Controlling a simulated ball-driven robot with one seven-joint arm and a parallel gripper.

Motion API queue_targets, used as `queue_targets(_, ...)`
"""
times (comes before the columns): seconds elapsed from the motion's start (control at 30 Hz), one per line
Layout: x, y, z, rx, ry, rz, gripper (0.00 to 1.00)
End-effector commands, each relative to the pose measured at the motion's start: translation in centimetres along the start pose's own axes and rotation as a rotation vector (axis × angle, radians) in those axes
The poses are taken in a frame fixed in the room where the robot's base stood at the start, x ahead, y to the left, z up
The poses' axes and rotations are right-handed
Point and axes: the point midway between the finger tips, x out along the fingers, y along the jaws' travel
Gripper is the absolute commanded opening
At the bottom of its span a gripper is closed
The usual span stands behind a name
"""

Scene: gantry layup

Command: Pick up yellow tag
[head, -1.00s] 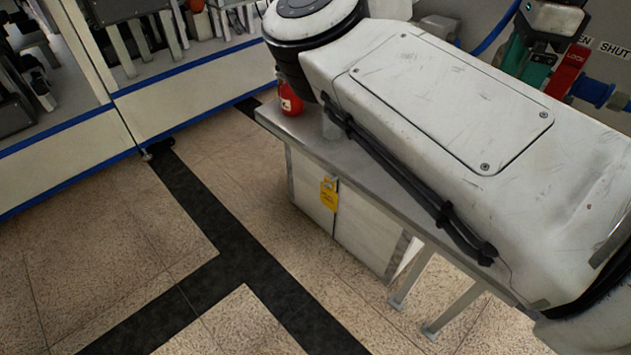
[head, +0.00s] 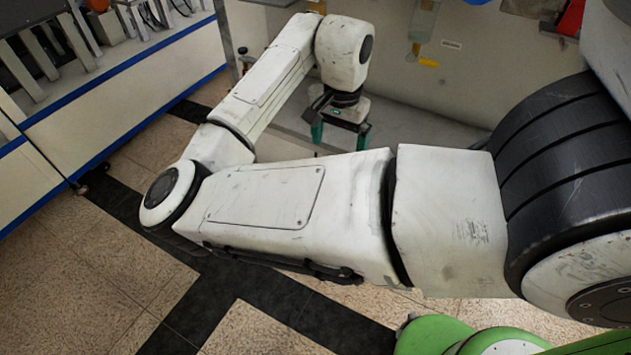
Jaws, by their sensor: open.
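The yellow tag that hung on the cabinet front in the earlier frame does not show now; my arm covers that area. A small yellow piece (head: 428,63) shows on the pale back wall, but I cannot tell whether it is a tag or a label. My gripper (head: 340,139) hangs over the grey bench (head: 286,124) with its two green fingers apart and nothing visible between them. It is left of and lower in the picture than the yellow piece, and apart from it.
My white arm crosses the middle of the view and hides much of the bench and cabinet. A long white unit with blue edging (head: 125,95) stands at the left. Tiled floor with black strips (head: 235,285) is open at lower left. A red part (head: 570,18) shows at upper right.

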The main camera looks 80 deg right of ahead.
Motion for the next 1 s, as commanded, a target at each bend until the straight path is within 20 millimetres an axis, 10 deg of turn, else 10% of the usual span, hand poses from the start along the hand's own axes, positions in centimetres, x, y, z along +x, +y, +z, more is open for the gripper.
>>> queue_targets(1.0,10.1,-0.6,-0.5,0.002,0.0,0.0,0.96)
